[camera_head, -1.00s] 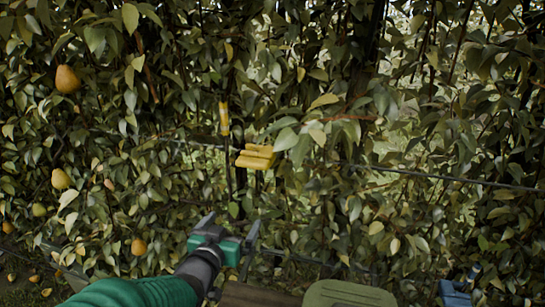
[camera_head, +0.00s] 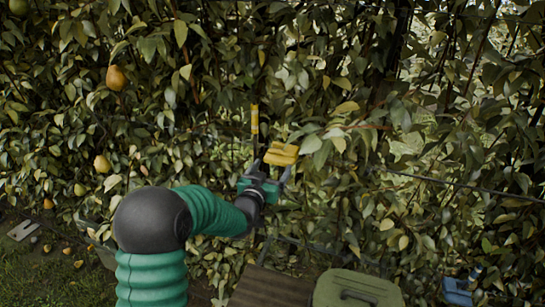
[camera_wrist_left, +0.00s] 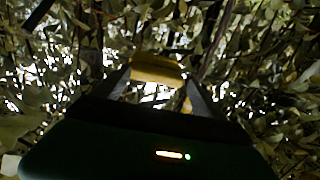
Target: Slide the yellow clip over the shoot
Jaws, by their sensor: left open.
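The yellow clip (camera_head: 281,154) is a ridged block in front of the foliage. In the left wrist view the clip (camera_wrist_left: 157,70) shows between the far ends of the fingers. My left gripper (camera_head: 268,170) is open just below the clip, with its fingers pointing up at it. I cannot tell whether they touch it. A thin reddish shoot (camera_head: 366,127) sticks out to the right of the clip, with leaves at its left end overlapping the clip's right side. The clip's far side is hidden. My right gripper is not in view.
A yellow upright strip (camera_head: 255,119) stands left of the clip. Dense leaves surround it, and a wire (camera_head: 450,183) crosses at right. Pears (camera_head: 117,78) hang at left. A green lidded box (camera_head: 356,290), a brown board (camera_head: 265,287) and a blue object (camera_head: 458,291) are at the bottom.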

